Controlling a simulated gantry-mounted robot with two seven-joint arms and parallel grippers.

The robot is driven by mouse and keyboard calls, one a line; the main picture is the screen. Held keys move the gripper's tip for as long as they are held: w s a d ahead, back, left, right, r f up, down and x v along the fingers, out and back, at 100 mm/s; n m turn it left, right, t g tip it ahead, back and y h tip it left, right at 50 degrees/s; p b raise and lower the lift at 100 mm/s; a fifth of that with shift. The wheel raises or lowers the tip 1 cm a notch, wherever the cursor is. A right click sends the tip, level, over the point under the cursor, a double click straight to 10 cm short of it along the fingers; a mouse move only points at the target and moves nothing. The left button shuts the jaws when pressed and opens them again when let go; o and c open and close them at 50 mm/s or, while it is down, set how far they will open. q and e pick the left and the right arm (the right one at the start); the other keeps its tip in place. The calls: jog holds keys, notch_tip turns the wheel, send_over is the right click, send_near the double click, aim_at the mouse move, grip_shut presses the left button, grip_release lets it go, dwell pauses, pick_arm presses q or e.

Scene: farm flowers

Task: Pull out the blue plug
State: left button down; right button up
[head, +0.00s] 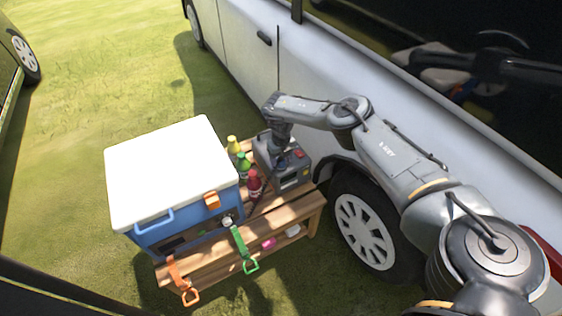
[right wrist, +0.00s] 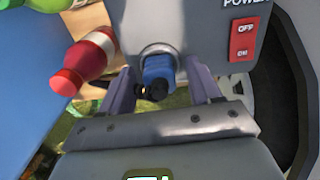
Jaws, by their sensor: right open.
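The blue plug (right wrist: 157,69) sits in a round socket on the front of a grey power box (right wrist: 178,22). In the right wrist view my right gripper (right wrist: 161,82) is open. One finger stands on each side of the plug, with a visible gap on both sides. The plug's dark end faces my gripper. In the head view the power box (head: 293,177) stands at the right end of a wooden bench, with my right arm reaching over it from the right. The plug cannot be made out in that view. My left gripper is not in view.
A blue cooler (head: 183,231) with a white lid stands left on the wooden bench (head: 290,215). Several bottles, including a red one (head: 254,184), stand between cooler and box. A red switch (right wrist: 243,38) is right of the plug. A white vehicle (head: 245,60) stands close behind.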

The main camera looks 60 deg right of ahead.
aim_at(281, 157)
grip_shut()
dwell(0.3)
jog(key=shift+r+p, duration=1.3)
jog(key=shift+p, duration=0.05)
jog(key=shift+r+p, duration=1.45)
jog(key=shift+r, duration=0.25)
